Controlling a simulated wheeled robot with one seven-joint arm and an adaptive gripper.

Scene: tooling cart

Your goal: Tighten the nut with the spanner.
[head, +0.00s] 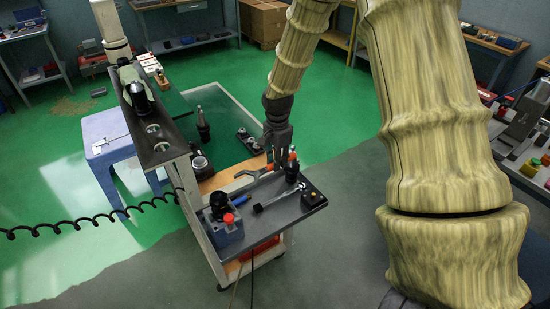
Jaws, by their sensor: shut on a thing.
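My gripper (281,158) points down over the cart's dark top and is shut on the orange-handled spanner (252,173). The spanner's dark hooked head points left, and orange shows on both sides of my fingers. It looks raised a little above the top, but the gap is hard to tell. A black round tool holder (217,202) stands in a grey-blue fixture (226,232) with a red knob, at the front left of the cart top. It appears to carry the nut, which is too small to make out. The spanner head is behind and right of it, apart from it.
A silver tool with a dark head (276,200) lies on the cart top (262,222). A blue handle (241,200) is beside the fixture. A dark upright holder (291,172) stands close to my gripper. A raised shelf (160,150) borders the cart's left. A blue stool (104,128) stands beyond.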

